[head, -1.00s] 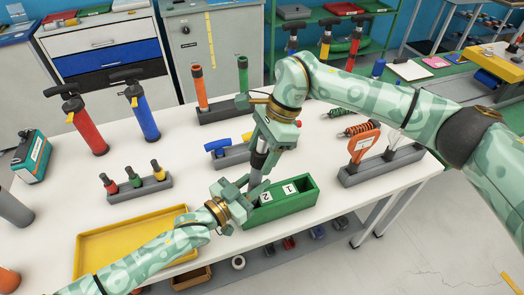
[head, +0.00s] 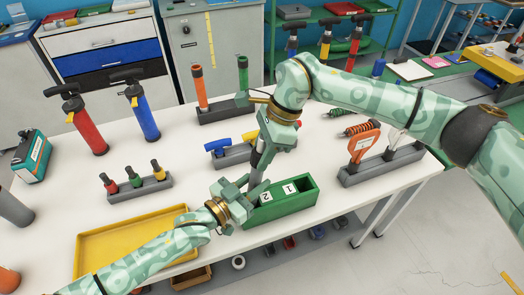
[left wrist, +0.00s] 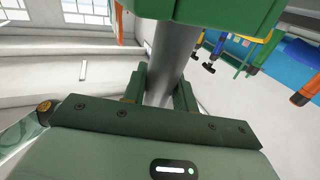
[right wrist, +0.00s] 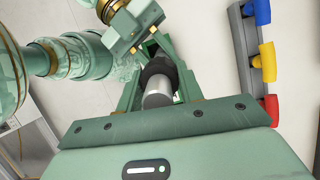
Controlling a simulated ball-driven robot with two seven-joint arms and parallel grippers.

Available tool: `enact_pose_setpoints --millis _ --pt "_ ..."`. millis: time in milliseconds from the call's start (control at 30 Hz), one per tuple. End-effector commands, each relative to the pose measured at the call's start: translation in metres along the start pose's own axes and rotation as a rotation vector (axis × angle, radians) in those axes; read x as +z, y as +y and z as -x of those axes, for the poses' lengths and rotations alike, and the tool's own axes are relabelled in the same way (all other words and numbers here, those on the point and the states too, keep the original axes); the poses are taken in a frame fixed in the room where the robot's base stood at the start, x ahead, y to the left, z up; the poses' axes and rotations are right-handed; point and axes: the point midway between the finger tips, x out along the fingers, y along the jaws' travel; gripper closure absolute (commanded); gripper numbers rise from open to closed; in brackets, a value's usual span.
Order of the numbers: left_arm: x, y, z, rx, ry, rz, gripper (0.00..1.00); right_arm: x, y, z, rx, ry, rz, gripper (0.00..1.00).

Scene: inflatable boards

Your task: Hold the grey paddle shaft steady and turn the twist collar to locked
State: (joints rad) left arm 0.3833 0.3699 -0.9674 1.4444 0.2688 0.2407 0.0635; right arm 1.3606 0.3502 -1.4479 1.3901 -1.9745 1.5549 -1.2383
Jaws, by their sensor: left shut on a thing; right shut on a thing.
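The grey paddle shaft (head: 256,168) stands slightly tilted above the table between my two grippers. My left gripper (head: 246,192) is shut on its lower part; the left wrist view shows the shaft (left wrist: 172,65) between the fingers. My right gripper (head: 267,150) is shut on the dark twist collar (right wrist: 158,70) higher up. The right wrist view also shows the shaft's grey round end (right wrist: 157,92) coming out of the collar. The fingers hide much of the collar in the head view, and I cannot read a lock mark.
A green box (head: 305,200) with cards numbered 1 and 2 is right beside the left gripper. A yellow tray (head: 95,262) lies to the left. A grey rack with blue and yellow handles (head: 228,157) stands behind the shaft.

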Motion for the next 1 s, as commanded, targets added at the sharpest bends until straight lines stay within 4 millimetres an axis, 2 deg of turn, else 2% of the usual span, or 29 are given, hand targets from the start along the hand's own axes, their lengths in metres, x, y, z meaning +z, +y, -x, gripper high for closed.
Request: enact_pose_setpoints --millis 1000 --pt "0.0005 0.0005 0.0003 0.001 -0.001 0.0 0.98 0.001 -0.0001 0.0013 -0.211 0.012 -0.922 0.86"
